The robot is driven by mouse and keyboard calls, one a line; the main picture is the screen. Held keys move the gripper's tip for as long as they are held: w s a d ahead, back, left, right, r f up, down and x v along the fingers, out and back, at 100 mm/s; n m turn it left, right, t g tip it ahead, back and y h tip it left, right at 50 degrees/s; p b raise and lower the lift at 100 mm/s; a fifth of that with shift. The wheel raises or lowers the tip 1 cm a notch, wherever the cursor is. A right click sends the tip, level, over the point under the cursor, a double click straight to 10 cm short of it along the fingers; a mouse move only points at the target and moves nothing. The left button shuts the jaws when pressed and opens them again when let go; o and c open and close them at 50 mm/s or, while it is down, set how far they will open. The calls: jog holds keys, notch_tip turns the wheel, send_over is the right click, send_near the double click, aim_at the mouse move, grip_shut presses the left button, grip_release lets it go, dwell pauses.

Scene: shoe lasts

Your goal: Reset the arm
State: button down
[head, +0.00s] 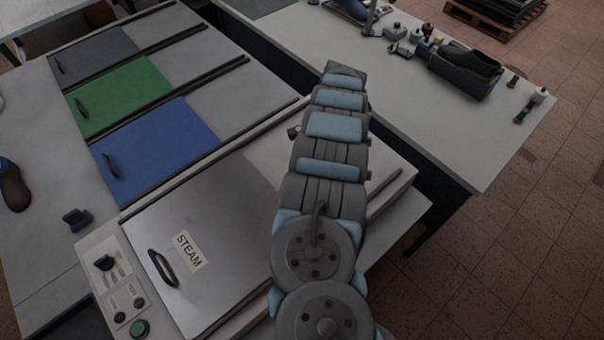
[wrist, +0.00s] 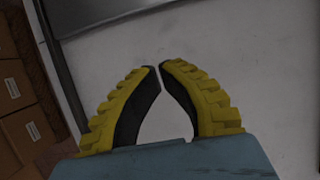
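My gripper (wrist: 160,68) shows in the wrist view with two curved yellow fingers and black inner pads. Its fingertips meet or almost meet, and nothing is held between them. A pale, flat surface (wrist: 240,60) lies beyond the fingers. In the head view my arm reaches up the middle of the picture over the steam unit, and the gripper itself cannot be made out there.
The steam unit's lid (head: 215,245) has a black handle and is closed. Blue (head: 155,150), green (head: 122,95) and grey (head: 95,55) panels lie behind it. A bench (head: 455,135) at right bears a shoe in a dark holder (head: 465,72). Cardboard boxes (wrist: 22,130) stand at left in the wrist view.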

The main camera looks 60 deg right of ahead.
jog(key=shift+s+d+r, duration=0.1)
jog(key=shift+d+r, duration=0.05)
jog(key=shift+r, duration=0.25)
